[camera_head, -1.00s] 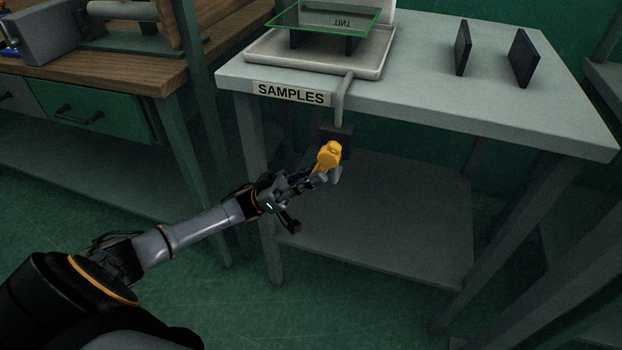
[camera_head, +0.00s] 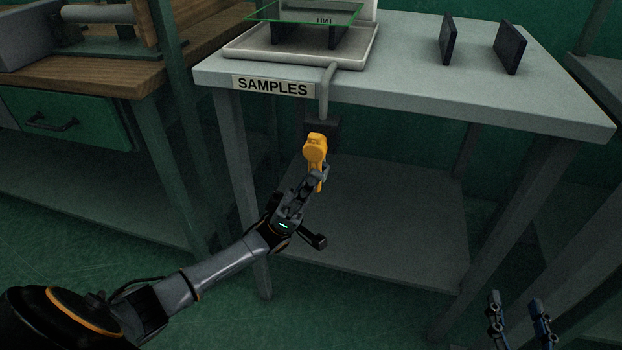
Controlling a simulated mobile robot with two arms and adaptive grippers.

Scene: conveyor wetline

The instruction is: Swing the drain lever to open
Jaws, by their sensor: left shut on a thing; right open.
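The yellow drain lever (camera_head: 315,150) is on a dark valve block (camera_head: 326,124) below the drain pipe (camera_head: 328,88), at the front edge of the samples table. Its handle points down, with a slight tilt. My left gripper (camera_head: 317,180) is shut on the lower end of the lever, and its fingers partly hide the handle. My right gripper (camera_head: 519,318) shows at the bottom right edge, its two fingers apart and empty, far from the lever.
The grey table (camera_head: 420,98) carries a "SAMPLES" label (camera_head: 273,86), a pale tray (camera_head: 245,52) with a glass plate (camera_head: 300,12) over it, and two dark upright plates (camera_head: 510,48). A lower shelf (camera_head: 370,235) lies behind my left gripper. A wooden bench (camera_head: 110,88) stands at left.

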